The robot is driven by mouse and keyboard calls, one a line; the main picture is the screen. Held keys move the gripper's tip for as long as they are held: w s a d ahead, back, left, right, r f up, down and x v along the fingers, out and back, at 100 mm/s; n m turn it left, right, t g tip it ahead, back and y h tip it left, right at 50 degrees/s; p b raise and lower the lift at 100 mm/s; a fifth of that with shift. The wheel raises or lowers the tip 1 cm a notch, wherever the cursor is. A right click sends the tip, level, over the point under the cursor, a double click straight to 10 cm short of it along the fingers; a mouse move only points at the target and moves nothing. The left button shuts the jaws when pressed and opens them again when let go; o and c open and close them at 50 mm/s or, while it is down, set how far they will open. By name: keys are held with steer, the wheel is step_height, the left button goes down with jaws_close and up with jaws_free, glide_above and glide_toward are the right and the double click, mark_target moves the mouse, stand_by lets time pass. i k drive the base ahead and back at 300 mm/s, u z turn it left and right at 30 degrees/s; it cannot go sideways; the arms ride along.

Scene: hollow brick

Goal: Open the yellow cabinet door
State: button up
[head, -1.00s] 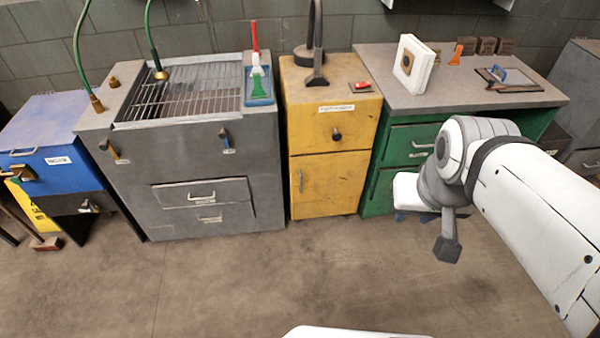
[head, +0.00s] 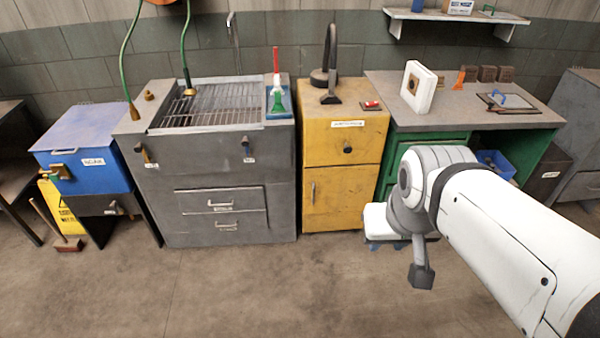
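The yellow cabinet (head: 345,150) stands against the wall between the grey sink unit and the green bench. Its lower door (head: 340,200) looks shut, with a thin upright handle (head: 313,193) near its left edge. Above the door is a yellow drawer front with a dark round knob (head: 348,149) and a white label. My gripper (head: 422,275) is a small dark end below my arm's wrist, to the right of and nearer than the cabinet. It is apart from the door handle. Its fingers are too small and turned away to tell whether they are open.
The grey sink unit (head: 216,165) stands left of the cabinet. The green bench (head: 460,100) stands right, carrying a white block and bricks. A white low object (head: 376,222) is on the floor behind my wrist. The floor (head: 280,280) before the cabinet is clear.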

mark_target(329, 189)
steer(key=u, duration=0.05)
steer(key=i, duration=1)
steer(key=u, duration=0.1)
